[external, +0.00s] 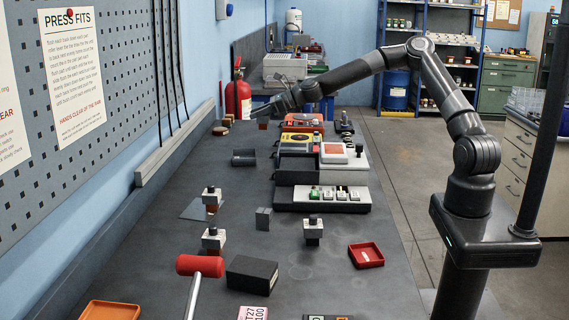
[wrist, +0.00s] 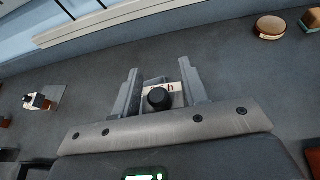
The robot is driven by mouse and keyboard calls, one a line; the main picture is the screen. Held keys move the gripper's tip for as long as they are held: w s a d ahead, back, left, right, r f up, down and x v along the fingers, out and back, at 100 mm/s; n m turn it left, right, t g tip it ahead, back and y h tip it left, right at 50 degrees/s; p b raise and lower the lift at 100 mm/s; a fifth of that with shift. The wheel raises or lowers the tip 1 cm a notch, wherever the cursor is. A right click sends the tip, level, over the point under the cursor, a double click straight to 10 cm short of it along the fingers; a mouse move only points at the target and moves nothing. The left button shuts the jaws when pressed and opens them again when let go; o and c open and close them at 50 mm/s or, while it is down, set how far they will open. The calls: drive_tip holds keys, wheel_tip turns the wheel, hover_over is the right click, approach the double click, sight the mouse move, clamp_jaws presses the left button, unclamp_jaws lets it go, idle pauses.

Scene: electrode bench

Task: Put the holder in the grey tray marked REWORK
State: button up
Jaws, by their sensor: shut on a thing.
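My gripper (wrist: 160,84) is shut on a holder (wrist: 158,98) with a black round knob and a pale top with a red mark. In the external view my gripper (external: 264,112) is above the far part of the bench, left of the machines. A small brownish block (external: 263,125) shows just under it, probably the lower part of the held holder. Other similar holders stand upright: one by a grey plate (external: 211,197), one behind the red mallet (external: 213,240), one mid-bench (external: 313,230).
A red tray (external: 366,256), an orange tray (external: 110,311), a black box (external: 252,274) and a red-headed mallet (external: 200,266) occupy the near bench. Machines (external: 322,195) line the right edge. Bench around the grey tray looks mostly clear.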

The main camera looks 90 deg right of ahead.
drive_tip(key=shift+w+a+f, duration=1.05)
drive_tip(key=shift+w+f, duration=0.05)
drive_tip(key=shift+f, duration=0.45)
drive_tip(key=shift+w+a+f, duration=1.05)
drive_tip(key=shift+a+f, duration=0.05)
drive_tip(key=shift+f, duration=0.45)
drive_tip(key=shift+w+a+f, duration=1.05)
drive_tip(key=shift+w+f, duration=0.05)
drive_tip(key=shift+f, duration=0.45)
drive_tip(key=shift+f, duration=0.1)
drive_tip(key=o, duration=1.3)
drive_tip(key=shift+f, duration=0.1)
drive_tip(key=shift+r, duration=0.2)
drive_tip(key=v, duration=1.2)
